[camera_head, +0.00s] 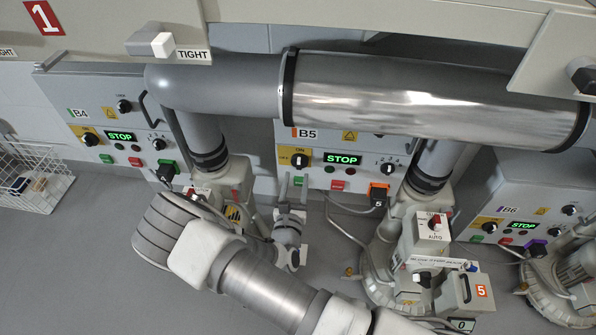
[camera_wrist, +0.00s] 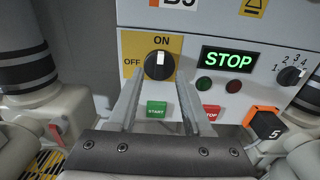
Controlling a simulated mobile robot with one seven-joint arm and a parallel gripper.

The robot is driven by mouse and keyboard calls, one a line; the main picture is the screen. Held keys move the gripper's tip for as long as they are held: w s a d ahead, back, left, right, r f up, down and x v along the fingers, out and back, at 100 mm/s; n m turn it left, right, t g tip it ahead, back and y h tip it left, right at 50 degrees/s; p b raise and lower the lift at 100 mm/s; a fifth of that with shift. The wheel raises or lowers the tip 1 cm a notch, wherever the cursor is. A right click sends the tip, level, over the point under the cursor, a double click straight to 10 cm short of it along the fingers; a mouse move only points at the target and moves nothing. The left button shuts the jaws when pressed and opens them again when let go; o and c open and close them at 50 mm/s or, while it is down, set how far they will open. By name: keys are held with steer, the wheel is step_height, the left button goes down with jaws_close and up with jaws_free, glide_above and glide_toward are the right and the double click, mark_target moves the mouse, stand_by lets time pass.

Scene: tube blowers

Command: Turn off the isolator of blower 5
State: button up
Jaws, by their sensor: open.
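The isolator of blower 5 is a black rotary knob (camera_wrist: 158,65) on a yellow plate marked ON and OFF. Its white mark points up to ON. It also shows in the head view (camera_head: 301,159) on the left of the B5 panel (camera_head: 345,143). My gripper (camera_wrist: 159,88) is open and empty, its two fingers pointing up at the panel. In the wrist view the tips lie to either side of the knob's lower part; I cannot tell whether they touch. In the head view my gripper (camera_head: 293,186) is just below the knob.
A green STOP display (camera_wrist: 229,59), a green START button (camera_wrist: 156,109) and a red STOP button (camera_wrist: 208,112) are near the knob. A large silver pipe (camera_head: 430,98) crosses above the panel. The B4 panel (camera_head: 92,108) and B6 panel (camera_head: 540,212) flank it.

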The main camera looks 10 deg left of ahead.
mark_target(299, 165)
steer(key=shift+w+a+b, duration=0.15)
steer(key=shift+w+b, duration=0.2)
steer(key=shift+w, duration=1.95)
steer(key=shift+c, duration=0.2)
jaws_close()
